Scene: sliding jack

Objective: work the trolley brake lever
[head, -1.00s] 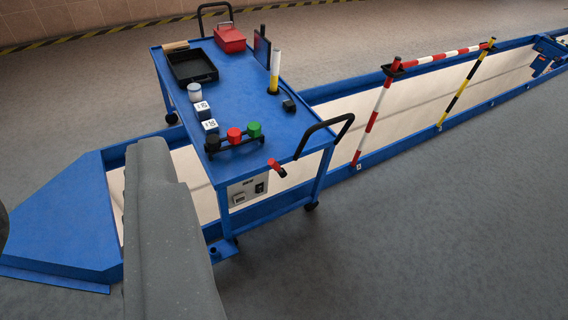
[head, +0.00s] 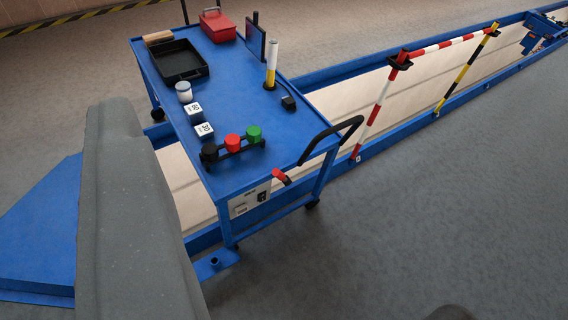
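The blue trolley (head: 232,95) stands across the blue-edged channel. A short lever with a red grip (head: 281,176), which looks like the brake lever, sticks out at the trolley's near right end, below the black push handle (head: 333,139). A pale panel (head: 249,199) with a small dark switch is on the end face beside it. My grey arm link fills the lower left and hides part of the channel and the floor. My gripper's fingers are not in view, and nothing is seen touching the lever.
The trolley top carries a black tray (head: 180,63), a red box (head: 217,26), a white-and-yellow post (head: 271,65), number blocks (head: 204,130) and black, red and green knobs (head: 232,143). A red-white striped gate pole (head: 380,108) stands behind right. Grey floor (head: 430,210) at right is clear.

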